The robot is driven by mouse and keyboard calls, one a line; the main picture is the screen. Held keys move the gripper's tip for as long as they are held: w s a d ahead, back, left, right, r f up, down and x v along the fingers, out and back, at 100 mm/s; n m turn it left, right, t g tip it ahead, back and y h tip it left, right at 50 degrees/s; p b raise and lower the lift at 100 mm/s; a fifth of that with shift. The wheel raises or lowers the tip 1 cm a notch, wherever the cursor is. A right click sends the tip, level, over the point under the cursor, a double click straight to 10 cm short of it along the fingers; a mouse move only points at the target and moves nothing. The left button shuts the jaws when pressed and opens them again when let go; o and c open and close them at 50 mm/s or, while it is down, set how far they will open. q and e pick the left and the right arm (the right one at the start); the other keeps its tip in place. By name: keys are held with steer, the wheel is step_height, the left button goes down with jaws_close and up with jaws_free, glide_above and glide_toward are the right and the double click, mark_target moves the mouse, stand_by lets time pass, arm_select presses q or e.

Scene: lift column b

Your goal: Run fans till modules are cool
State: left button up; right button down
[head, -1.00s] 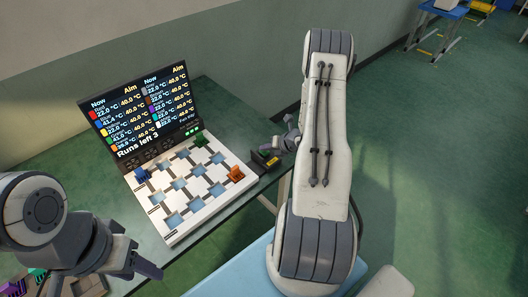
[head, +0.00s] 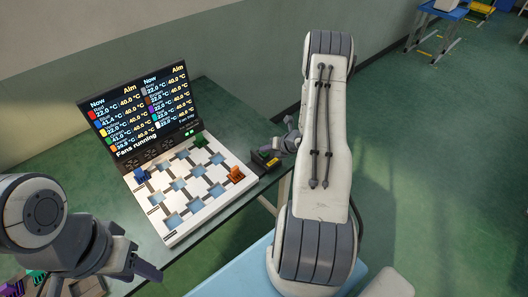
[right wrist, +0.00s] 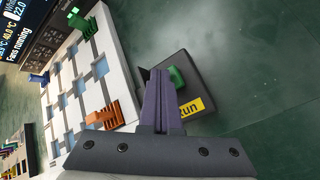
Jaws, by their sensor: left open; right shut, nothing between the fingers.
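The screen (head: 138,103) lists Now and Aim temperatures and reads "Fans running"; blue shows about 41.4 °C against an aim of 40.0. Below it, the white board (head: 171,234) holds a blue module (head: 141,175), a green module (head: 200,141) and an orange module (head: 236,174). The fans (head: 150,155) are dark rounds under the screen. My right gripper (right wrist: 158,78) is shut and empty, its tips over the dark Run box (right wrist: 204,84) beside the green button (right wrist: 177,77); contact is unclear. My left gripper (head: 148,270) is open, at the lower left.
A brown tray (head: 92,287) with coloured modules lies at the lower left, partly cut off. The board and Run box stand on a green table (head: 215,95) against a wall. My right arm crosses the middle of the head view. Open floor lies to the right.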

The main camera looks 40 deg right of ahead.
mark_target(266, 154)
steer(key=shift+r+p, duration=0.35)
steer(key=shift+r, duration=0.4)
steer(key=shift+r+p, duration=1.75)
steer(key=shift+r, duration=0.85)
steer(key=shift+f, duration=0.1)
